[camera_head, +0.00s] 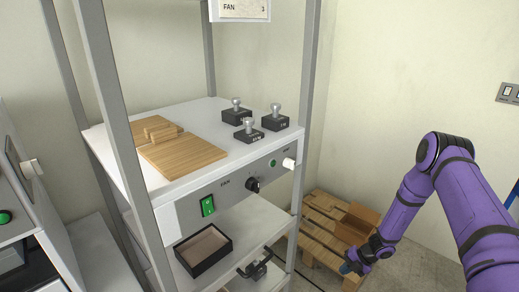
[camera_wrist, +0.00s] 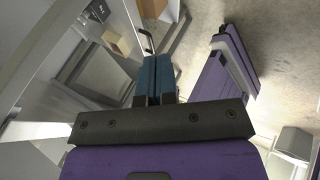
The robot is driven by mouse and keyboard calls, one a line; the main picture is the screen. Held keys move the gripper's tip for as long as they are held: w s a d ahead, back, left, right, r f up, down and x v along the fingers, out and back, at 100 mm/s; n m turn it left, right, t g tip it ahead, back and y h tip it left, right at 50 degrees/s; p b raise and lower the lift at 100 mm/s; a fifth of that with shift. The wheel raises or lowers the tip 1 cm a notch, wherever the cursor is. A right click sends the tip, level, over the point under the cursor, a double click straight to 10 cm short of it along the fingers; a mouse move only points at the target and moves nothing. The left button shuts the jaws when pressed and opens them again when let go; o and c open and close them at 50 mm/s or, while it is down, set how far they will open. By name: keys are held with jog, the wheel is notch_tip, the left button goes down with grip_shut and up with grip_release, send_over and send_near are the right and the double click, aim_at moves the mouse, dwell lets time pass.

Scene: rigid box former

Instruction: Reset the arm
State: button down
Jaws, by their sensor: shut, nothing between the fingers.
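My purple arm reaches in from the right in the head view and bends downward. My gripper (camera_head: 352,267) is low, beside the front right of the wooden pallet (camera_head: 308,235) and near a brown box (camera_head: 357,222). In the wrist view my gripper (camera_wrist: 154,62) shows two blue fingers side by side, closed together with nothing between them. The gripper is clear of the machine rack and to the right of it.
The rack's white top (camera_head: 207,112) holds a wooden board (camera_head: 182,156) and several dark blocks with knobs. Its front panel has a green switch (camera_head: 207,206) and a black FAN knob (camera_head: 253,184). A dark tray (camera_head: 203,249) is on the shelf below. Floor is open at lower right.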

jog(key=w+r+n, duration=0.4)
jog(key=r+n, duration=0.1)
jog(key=r, duration=0.7)
jog(key=s+a+r+n+h, duration=0.15)
jog(key=r+n, duration=0.65)
jog(key=r, duration=0.8)
jog(key=s+a+r+n+h, duration=0.1)
jog(key=s+a+r+n, duration=0.15)
jog(key=r+n, duration=0.95)
jog(key=s+r+n+t+h, duration=0.1)
jog(key=s+r+n, duration=0.3)
jog(key=s+r, duration=0.5)
jog(key=s+r+n+t+h, duration=0.1)
jog(key=s+r+n, duration=0.2)
jog(key=s+r, duration=0.65)
jog(key=s+r+n+t+h, duration=0.1)
jog(key=s+r+n, duration=0.2)
jog(key=s+n, duration=0.2)
jog(key=s+d+r+n+t+h, duration=0.1)
jog(key=s+r+n, duration=0.3)
jog(key=s, duration=0.5)
jog(key=shift+s+d+r+n+h, duration=0.2)
jog(key=shift+n+h, duration=0.15)
jog(key=shift+n, duration=0.45)
